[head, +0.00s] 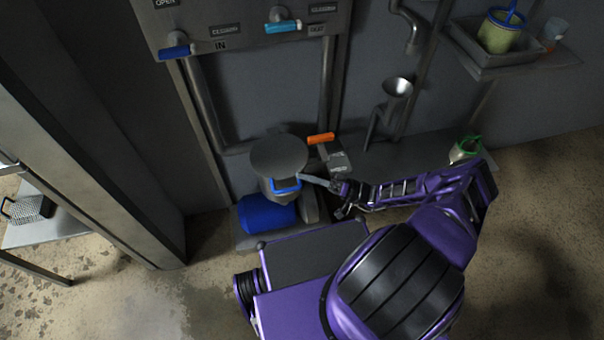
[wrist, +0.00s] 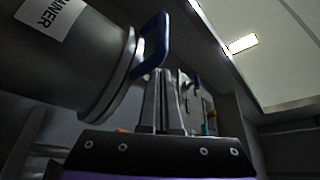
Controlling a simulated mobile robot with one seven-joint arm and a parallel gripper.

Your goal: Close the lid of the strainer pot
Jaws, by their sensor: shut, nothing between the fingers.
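The strainer pot (wrist: 72,50) shows in the wrist view as a grey cylinder with a white label, partly cut off by the frame. A blue handle (wrist: 154,45) sticks out from its flanged rim. In the head view a dark round disc (head: 278,155) tops the pot, with the blue handle (head: 286,186) at its front. I cannot tell how far the lid is shut. My gripper (head: 303,177) is shut and empty, its tips close beside the handle on the right. In the wrist view the fingers (wrist: 162,78) stand just by the handle; contact is unclear.
An orange-handled valve (head: 321,138) and a metal box lie just right of the pot. A blue cylinder (head: 267,214) is below it. Pipes and a panel with blue levers (head: 176,51) are behind. A funnel (head: 397,88) and a green-rimmed jar (head: 465,150) stand to the right.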

